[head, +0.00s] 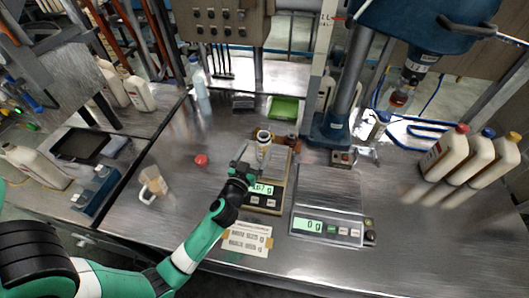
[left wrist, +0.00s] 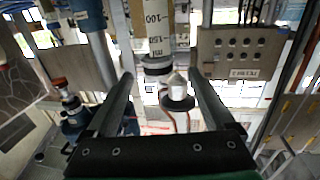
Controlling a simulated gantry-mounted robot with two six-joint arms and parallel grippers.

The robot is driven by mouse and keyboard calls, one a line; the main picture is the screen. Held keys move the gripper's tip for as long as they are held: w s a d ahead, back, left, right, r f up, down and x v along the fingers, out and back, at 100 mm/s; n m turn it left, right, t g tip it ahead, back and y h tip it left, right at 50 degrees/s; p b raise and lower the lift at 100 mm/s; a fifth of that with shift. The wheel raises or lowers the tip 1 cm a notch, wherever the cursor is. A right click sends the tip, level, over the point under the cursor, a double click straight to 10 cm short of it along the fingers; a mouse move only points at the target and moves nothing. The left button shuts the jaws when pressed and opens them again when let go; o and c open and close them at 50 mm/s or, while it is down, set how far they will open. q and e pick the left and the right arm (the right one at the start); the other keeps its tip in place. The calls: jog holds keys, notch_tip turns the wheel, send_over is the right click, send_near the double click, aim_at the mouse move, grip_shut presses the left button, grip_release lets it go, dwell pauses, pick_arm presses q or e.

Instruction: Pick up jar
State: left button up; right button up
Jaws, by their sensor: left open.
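A small upright container, which looks like the jar (head: 263,143), stands at the left scale (head: 278,165), whose display reads about 167 g. It has a pale body and a ringed top. My left gripper (head: 243,159) is just left of and in front of it, with its fingers pointing towards it. In the left wrist view my left gripper (left wrist: 162,85) has its two fingers spread wide. A pale, round-topped thing (left wrist: 178,90) shows between them; I cannot tell whether it is the jar. No contact is visible. My right gripper is not in view.
A second scale (head: 330,190) reading 0 g stands to the right, with a pump column (head: 345,85) behind it. White bottles (head: 445,153) stand far right. The front right table is clear.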

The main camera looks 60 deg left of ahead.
aim_at(267, 132)
pick_arm(q)
jog(key=x, duration=0.8)
jog(key=shift+w+a+f, duration=0.1)
jog(key=shift+w+a, duration=0.1)
jog(key=shift+w, duration=0.15)
grip_shut()
